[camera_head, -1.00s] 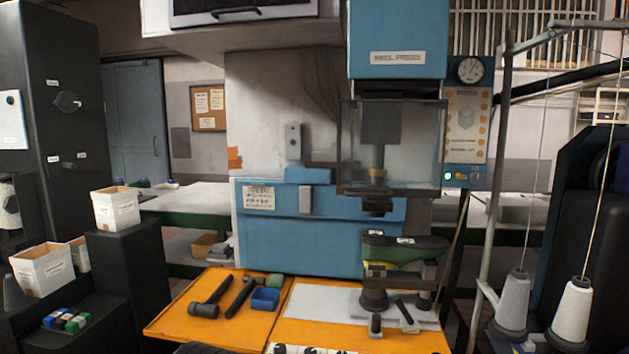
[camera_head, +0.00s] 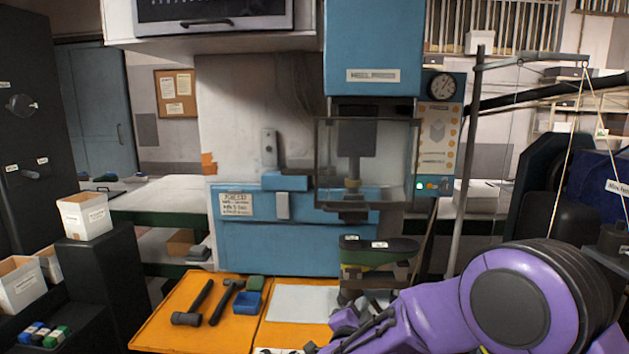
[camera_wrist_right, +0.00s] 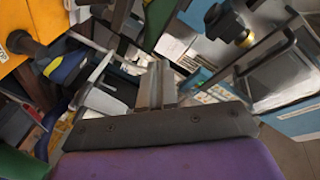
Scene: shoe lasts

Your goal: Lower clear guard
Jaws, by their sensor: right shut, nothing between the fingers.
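The clear guard (camera_head: 334,160) is a see-through box with a dark frame on the front of the blue heel press (camera_head: 372,50). It hangs around the press ram, above the shoe last. The dark green last (camera_head: 378,246) rests on its stand below the ram. My right gripper (camera_head: 352,322) is low in front of the stand, below the guard and apart from it. Its fingers are together and empty; they also show in the right wrist view (camera_wrist_right: 156,82). The guard's frame appears to show at the upper right there (camera_wrist_right: 290,62). My left gripper is not in view.
An orange mat (camera_head: 178,325) carries hammers and a blue tray (camera_head: 247,302). A metal thread stand (camera_head: 470,150) rises right of the press. White bins (camera_head: 84,216) stand at the left. The space in front of the guard looks clear.

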